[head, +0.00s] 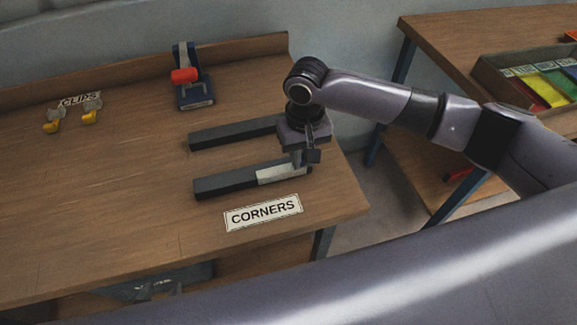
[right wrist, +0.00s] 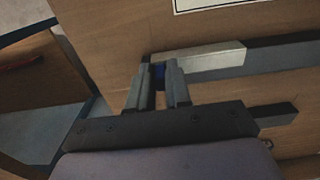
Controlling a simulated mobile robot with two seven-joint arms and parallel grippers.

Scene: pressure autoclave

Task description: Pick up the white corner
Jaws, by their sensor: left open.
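The white corner (head: 280,174) is a pale strip at the right end of the nearer dark bar on the wooden table. In the right wrist view it is the pale strip (right wrist: 205,60) just beyond my fingertips. My right gripper (head: 305,158) points down over this end of the bar. In the right wrist view its two fingers (right wrist: 158,66) have a narrow gap between them, with something small and blue showing there. The fingers overlap the strip's near end in the picture; I cannot tell whether they touch it. My left gripper is out of view.
A second dark bar (head: 230,135) lies behind, parallel. A "CORNERS" label (head: 263,212) lies in front. A blue device with a red part (head: 190,82) and yellow-ended clips (head: 72,118) stand farther back. The table's right edge is close to my gripper. The table's left-middle is clear.

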